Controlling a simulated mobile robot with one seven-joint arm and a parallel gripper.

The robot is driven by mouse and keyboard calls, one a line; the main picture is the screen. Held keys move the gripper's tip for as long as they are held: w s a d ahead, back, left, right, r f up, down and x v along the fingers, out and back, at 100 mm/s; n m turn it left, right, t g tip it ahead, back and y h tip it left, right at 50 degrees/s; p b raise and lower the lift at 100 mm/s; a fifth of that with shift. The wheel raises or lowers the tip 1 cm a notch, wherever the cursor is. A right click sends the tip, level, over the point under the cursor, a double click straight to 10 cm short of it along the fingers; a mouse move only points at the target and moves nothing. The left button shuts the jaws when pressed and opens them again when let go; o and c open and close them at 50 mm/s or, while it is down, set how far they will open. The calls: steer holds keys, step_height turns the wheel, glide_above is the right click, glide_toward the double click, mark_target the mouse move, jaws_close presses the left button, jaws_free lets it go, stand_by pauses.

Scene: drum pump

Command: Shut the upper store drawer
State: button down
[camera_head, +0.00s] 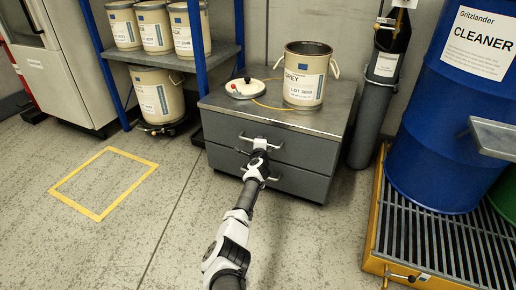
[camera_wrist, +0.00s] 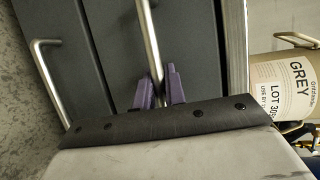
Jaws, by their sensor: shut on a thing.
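The grey store cabinet (camera_head: 325,118) has two drawers, one above the other. The upper drawer (camera_head: 222,128) has a bar handle, and I see no clear gap around its front in the head view. My gripper (camera_head: 260,146) is at this handle. In the wrist view, which is turned on its side, the purple fingers of my gripper (camera_wrist: 160,88) are shut on the upper drawer's handle (camera_wrist: 150,40), one on each side of the bar. The lower drawer's handle (camera_wrist: 45,75) is free, to the left in the wrist view.
A GREY can (camera_head: 305,78) and a white lid (camera_head: 245,88) stand on the cabinet top. A shelf with cans (camera_head: 155,28) is at left. A blue drum (camera_head: 435,130) stands on a grated pallet (camera_head: 420,240) at right. A yellow floor outline (camera_head: 95,213) encloses empty floor.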

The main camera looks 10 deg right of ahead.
steer(key=shift+w+r, duration=0.1)
steer(key=shift+r, duration=0.05)
steer(key=c, duration=1.5)
jaws_free()
steer(key=shift+d, duration=0.1)
steer(key=shift+o, duration=0.2)
